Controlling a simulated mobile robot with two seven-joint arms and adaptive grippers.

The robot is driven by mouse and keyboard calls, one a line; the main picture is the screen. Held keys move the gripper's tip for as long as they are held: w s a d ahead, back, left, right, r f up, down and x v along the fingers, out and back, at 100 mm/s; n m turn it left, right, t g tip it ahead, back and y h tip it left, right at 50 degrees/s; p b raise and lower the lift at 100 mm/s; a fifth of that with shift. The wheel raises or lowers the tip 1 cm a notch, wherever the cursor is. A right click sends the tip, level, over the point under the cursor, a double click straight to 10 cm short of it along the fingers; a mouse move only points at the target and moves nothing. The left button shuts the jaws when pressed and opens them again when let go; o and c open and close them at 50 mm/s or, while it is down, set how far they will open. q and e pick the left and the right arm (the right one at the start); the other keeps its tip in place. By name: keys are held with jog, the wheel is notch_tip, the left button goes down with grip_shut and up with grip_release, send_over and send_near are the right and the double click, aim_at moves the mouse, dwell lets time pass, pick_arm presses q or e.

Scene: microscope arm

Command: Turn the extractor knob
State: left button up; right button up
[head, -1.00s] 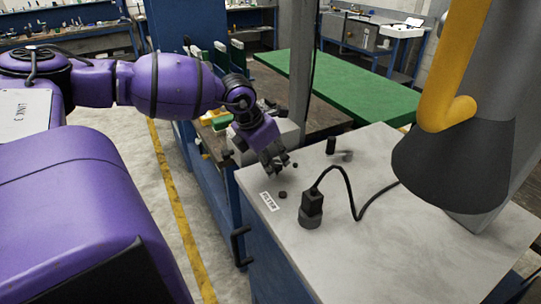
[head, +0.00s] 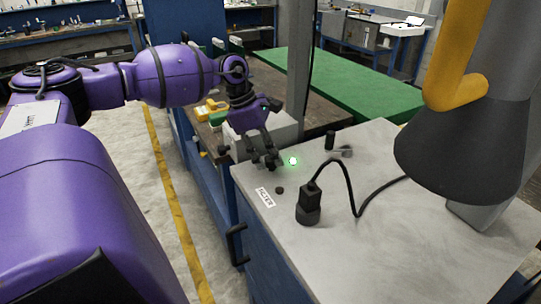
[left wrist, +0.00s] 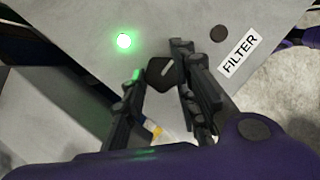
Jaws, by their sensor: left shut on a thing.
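The extractor knob (left wrist: 165,72) is dark with a pale pointer line; it sits between my left fingertips in the left wrist view. In the head view the fingers hide it. My right gripper is not in view.
A dark round button (head: 280,190) and a FILTER label (head: 265,197) lie near the knob. A black plug with a cable (head: 308,207) stands on the worktop (head: 400,235). A black extractor hood (head: 450,150) hangs at the right. A small black lever (head: 331,141) is behind.

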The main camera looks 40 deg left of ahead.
pick_arm(q)
jog(key=shift+w+a+r+m, duration=0.2)
jog(key=shift+w+m, duration=0.1)
jog(key=shift+m, duration=0.1)
dwell(0.3)
jog(key=o, duration=0.9)
jog(key=shift+o, duration=0.5)
jog(key=shift+w+f, duration=0.1)
jog(key=shift+f, duration=0.05)
jog(key=shift+d, duration=0.15)
jog(key=v, duration=1.2)
jog(key=shift+a, duration=0.2)
jog(key=shift+f, duration=0.1)
